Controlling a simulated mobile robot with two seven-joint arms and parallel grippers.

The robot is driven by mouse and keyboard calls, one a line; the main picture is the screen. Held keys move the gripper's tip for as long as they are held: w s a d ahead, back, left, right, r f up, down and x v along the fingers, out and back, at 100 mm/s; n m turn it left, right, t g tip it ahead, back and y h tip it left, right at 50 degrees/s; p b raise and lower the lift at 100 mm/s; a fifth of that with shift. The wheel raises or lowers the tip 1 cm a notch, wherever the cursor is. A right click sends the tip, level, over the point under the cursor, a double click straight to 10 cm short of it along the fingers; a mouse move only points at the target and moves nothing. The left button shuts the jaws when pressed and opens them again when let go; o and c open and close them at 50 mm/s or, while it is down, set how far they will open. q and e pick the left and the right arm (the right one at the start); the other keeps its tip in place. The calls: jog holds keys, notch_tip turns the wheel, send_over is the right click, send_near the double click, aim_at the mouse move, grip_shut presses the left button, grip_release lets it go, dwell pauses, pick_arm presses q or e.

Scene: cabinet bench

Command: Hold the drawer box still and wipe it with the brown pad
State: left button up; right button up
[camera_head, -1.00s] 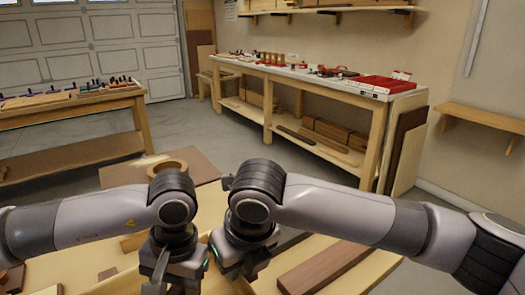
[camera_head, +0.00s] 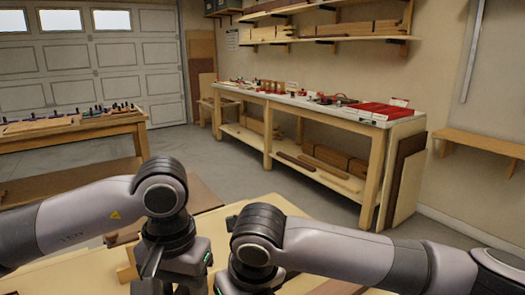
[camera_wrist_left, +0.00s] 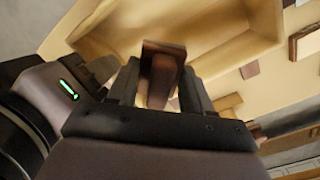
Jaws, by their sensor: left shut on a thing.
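The brown pad (camera_wrist_left: 160,70) is between the two fingers of my left gripper (camera_wrist_left: 160,95), which is shut on it. In the left wrist view the pad is over the pale wooden drawer box (camera_wrist_left: 225,55); whether it touches the wood I cannot tell. In the head view my left gripper's body (camera_head: 172,275) is at the bottom edge and its fingers are out of frame. My right gripper (camera_head: 245,280) is close to its right, also cut off by the bottom edge, so its fingers are hidden.
Small wood pieces (camera_wrist_left: 305,42) lie on the pale surface near the box. A long workbench (camera_head: 330,104) with red trays stands along the back wall, another bench (camera_head: 70,130) at the left. Open floor lies between them. My two wrists are close together.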

pick_arm(q)
jog(key=shift+r+p, duration=4.25)
jog(key=shift+r, duration=0.05)
pick_arm(e)
notch_tip(320, 180, up, 7)
pick_arm(q)
jog(key=shift+f, duration=0.1)
pick_arm(e)
jog(key=v, duration=1.2)
pick_arm(q)
jog(key=shift+s, duration=0.1)
pick_arm(e)
jog(key=shift+s, duration=0.1)
